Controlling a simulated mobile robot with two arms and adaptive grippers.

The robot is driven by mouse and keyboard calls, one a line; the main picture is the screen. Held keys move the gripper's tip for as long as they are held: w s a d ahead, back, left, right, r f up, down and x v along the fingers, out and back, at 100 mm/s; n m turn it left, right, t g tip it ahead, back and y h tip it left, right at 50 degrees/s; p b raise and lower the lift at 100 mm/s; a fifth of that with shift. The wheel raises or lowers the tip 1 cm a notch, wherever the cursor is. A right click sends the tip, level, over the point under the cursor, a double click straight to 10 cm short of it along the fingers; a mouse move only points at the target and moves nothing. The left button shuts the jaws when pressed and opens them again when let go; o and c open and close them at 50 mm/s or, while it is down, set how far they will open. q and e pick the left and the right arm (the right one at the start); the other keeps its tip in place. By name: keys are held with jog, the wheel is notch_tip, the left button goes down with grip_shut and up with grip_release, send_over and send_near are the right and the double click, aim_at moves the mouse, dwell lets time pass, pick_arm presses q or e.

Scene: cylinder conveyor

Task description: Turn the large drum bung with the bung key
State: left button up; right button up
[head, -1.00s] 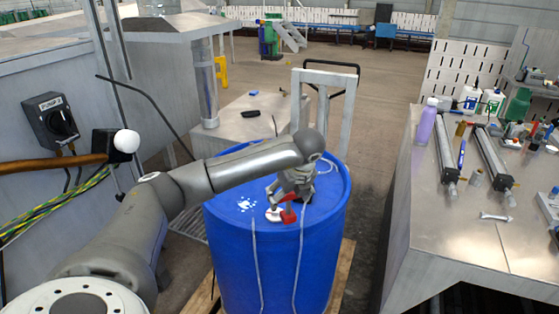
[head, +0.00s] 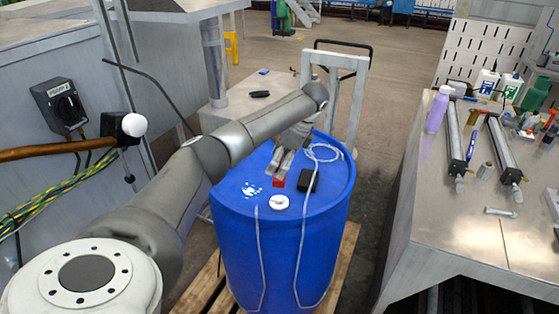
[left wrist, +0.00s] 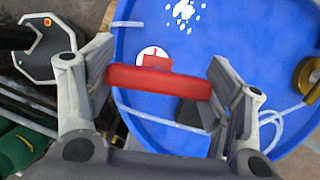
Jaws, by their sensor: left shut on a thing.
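The blue drum (head: 232,198) stands upright, and its lid also fills much of the left wrist view (left wrist: 235,65). The white round bung (head: 279,203) sits near the lid's front edge; in the left wrist view the bung (left wrist: 150,52) is partly hidden behind the red key. My left gripper (head: 284,165) is over the lid, behind the bung. It is shut on the red bung key (left wrist: 160,81), whose bar spans both fingers. In the head view the red key (head: 279,182) appears apart from the bung. My right gripper is out of view.
A black box (head: 308,182) and a pale hose (head: 322,150) lie on the lid. The drum stands on a wooden pallet (head: 347,245). A metal workbench (head: 440,240) with tools is at the right. A hand truck (head: 345,90) stands behind the drum.

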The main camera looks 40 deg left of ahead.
aim_at(279, 181)
pick_arm(q)
jog(key=shift+f+b, duration=1.55)
jog(key=shift+f, duration=1.1)
jog(key=shift+f+b, duration=0.65)
jog(key=shift+f, duration=0.55)
dwell(1.0)
dwell(0.3)
